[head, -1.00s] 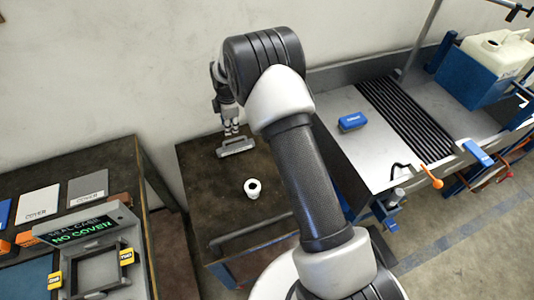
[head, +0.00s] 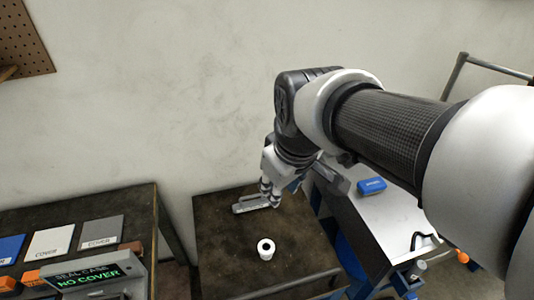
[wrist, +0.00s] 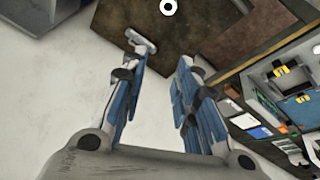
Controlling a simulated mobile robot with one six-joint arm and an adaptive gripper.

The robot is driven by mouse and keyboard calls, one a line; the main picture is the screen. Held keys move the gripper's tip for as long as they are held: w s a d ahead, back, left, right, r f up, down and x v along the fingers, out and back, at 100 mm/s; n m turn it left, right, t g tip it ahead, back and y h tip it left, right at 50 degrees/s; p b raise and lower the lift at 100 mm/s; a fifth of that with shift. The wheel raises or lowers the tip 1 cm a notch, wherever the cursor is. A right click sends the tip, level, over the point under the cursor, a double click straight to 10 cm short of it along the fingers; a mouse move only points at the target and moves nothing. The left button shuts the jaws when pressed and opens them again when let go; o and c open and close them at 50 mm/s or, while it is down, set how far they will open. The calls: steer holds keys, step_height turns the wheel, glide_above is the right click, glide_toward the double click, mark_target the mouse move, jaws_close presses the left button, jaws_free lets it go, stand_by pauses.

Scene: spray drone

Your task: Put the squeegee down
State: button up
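The squeegee (head: 250,205) is a light grey bar-shaped tool. In the head view it lies near the back of the dark table, close to the wall. In the wrist view a pale grey piece that looks like the squeegee (wrist: 142,43) shows beside the left fingertip. My gripper (head: 270,194) is at the squeegee's right end in the head view, and partly overlaps it there. In the wrist view its blue-padded fingers (wrist: 163,62) stand apart with a clear gap and nothing between them. Whether a finger touches the squeegee cannot be told.
A white roll (head: 266,249) stands on the dark table (head: 225,235), in front of the squeegee. A blue block (head: 371,186) lies on the metal bench at right. A case marked "NO COVER" (head: 88,277) and cover plates (head: 50,241) are at left. The wall is close behind.

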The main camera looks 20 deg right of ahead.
steer(key=s+f+m, duration=0.1)
steer(key=s+m, duration=0.3)
steer(key=s, duration=0.8)
steer(key=shift+s+f+m+t, duration=0.3)
steer(key=shift+f+m, duration=0.05)
steer(key=shift+m, duration=0.05)
steer(key=shift+d+f, duration=0.1)
steer(key=shift+f, duration=0.05)
steer(key=shift+f+b, duration=0.25)
steer(key=shift+b, duration=0.15)
steer(key=shift+c, duration=0.5)
